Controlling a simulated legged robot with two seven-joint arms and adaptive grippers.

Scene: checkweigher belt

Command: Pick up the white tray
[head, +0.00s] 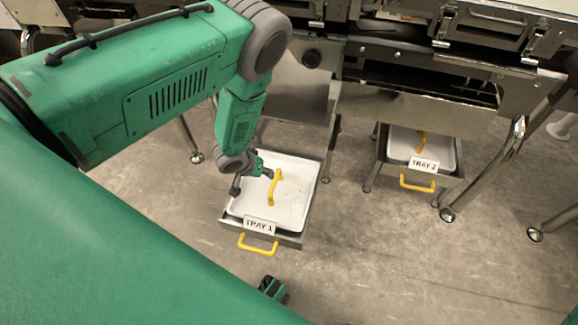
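The white tray (297,200) lies in a grey metal frame under the machine, with a yellow handle (275,187) standing up from its middle. A label on the frame's front reads TRAY 1 (260,226). My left gripper (251,181) reaches down over the tray's left part. Its two dark fingers are spread apart, one close to the left of the handle, the other further left. It looks open and empty. I cannot tell whether a finger touches the handle or the tray.
A second white tray (443,148) with a TRAY 2 label (424,164) sits to the right. A yellow pull (258,245) is on the first frame's front. Metal legs (487,168) and the machine (440,55) hem in the back. Bare floor (390,260) lies in front.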

